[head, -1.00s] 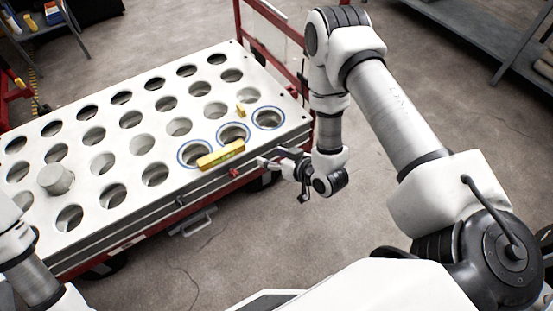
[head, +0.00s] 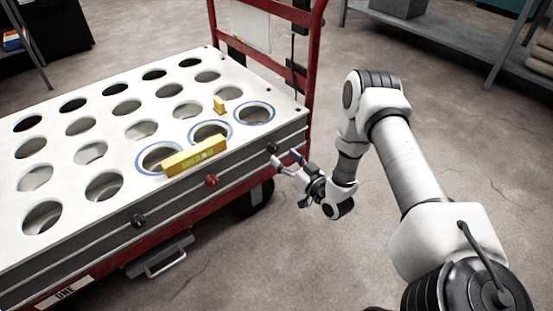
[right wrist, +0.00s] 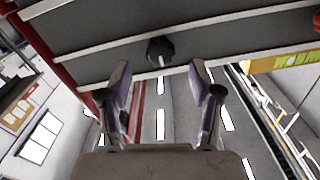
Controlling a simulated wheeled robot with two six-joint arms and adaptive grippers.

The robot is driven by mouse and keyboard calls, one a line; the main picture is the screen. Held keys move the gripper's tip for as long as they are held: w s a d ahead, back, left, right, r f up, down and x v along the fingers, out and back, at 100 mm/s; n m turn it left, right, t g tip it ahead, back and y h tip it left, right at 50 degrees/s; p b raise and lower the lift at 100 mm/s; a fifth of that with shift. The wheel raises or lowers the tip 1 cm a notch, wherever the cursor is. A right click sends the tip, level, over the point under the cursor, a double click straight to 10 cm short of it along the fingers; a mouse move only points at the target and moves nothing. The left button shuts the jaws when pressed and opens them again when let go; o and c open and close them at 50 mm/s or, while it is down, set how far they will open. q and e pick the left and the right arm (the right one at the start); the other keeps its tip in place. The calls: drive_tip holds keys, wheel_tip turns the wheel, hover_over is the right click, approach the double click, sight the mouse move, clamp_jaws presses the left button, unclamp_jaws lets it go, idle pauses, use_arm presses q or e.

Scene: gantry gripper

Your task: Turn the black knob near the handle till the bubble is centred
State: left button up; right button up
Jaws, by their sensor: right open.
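A black knob (head: 272,148) sits on the side of the white plate's frame, near its right corner. My right gripper (head: 280,165) is open beside it. In the right wrist view the black knob (right wrist: 160,50) stands ahead of the open fingers (right wrist: 160,78), roughly centred between them and apart from them. Another black knob (head: 138,220) is farther left, above a grey handle (head: 165,256). A yellow level (head: 195,157) lies on the plate, its green vial facing up; the bubble is too small to make out. My left gripper is out of view.
A red knob (head: 211,181) lies between the black ones. A small yellow piece (head: 219,105) stands on the holed white plate (head: 75,153). A red cart frame (head: 314,55) rises at the right end. Open floor lies right of the cart.

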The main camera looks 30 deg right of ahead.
sight(275, 150)
drive_tip(key=w+b, duration=0.1)
drive_tip(key=w, duration=0.3)
drive_tip(key=shift+w+a, duration=0.15)
drive_tip(key=shift+a, duration=0.05)
drive_tip(key=c, duration=1.1)
drive_tip(key=shift+m, duration=0.3)
drive_tip(key=m, duration=0.9)
drive_tip(key=shift+b, duration=0.4)
drive_tip(key=m+b, duration=0.1)
drive_tip(key=m, duration=0.4)
drive_tip(key=m+b, duration=0.1)
drive_tip(key=m, duration=0.4)
drive_tip(key=shift+b, duration=0.35)
